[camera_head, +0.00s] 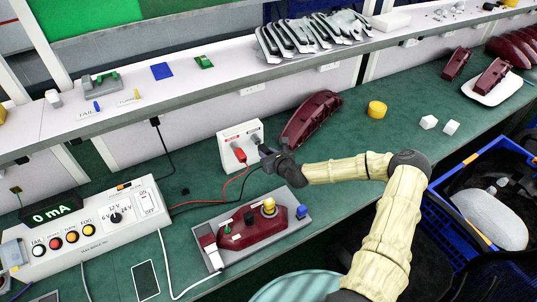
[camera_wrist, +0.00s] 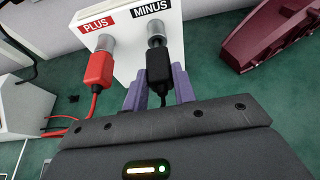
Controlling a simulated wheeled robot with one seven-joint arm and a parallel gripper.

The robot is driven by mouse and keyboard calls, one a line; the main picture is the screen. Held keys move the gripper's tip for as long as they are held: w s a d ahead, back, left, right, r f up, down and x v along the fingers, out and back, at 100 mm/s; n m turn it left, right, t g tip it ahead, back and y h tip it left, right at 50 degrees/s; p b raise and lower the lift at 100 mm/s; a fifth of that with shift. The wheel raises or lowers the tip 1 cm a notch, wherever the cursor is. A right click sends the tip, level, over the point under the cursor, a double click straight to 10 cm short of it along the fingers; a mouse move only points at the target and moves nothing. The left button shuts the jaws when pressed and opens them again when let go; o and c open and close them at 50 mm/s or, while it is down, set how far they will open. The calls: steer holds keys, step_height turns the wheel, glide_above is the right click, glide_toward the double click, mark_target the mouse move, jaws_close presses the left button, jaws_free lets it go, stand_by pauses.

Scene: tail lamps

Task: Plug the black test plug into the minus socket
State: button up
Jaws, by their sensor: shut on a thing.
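The white socket box (camera_head: 226,143) stands on the green bench and carries a PLUS and a MINUS label. In the wrist view the red plug (camera_wrist: 99,70) sits in the plus socket (camera_wrist: 106,43). My gripper (camera_wrist: 160,88) is shut on the black test plug (camera_wrist: 159,66), with a purple-grey finger on each side of it. The black plug points at the minus socket (camera_wrist: 155,29), its front end right at the socket's mouth. I cannot tell how deep the tip is. In the head view my gripper (camera_head: 268,156) is close against the box and hides the black plug.
A dark red tail lamp (camera_head: 310,118) lies just right of the box. Another lamp (camera_head: 250,230) sits in a grey fixture in front. The control box (camera_head: 100,238) reads 0 mA at left. Red and black leads cross the bench. A yellow cylinder (camera_head: 377,108) stands right.

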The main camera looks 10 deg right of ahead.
steer(key=shift+w, duration=0.3)
steer(key=shift+w+a+b, duration=0.25)
steer(key=shift+w+b, duration=0.05)
steer(key=shift+w, duration=0.3)
steer(key=o, duration=1.1)
steer(key=b+v, duration=0.3)
steer(key=v, duration=1.4)
steer(key=shift+s+r, duration=0.1)
steer(key=shift+s, duration=0.1)
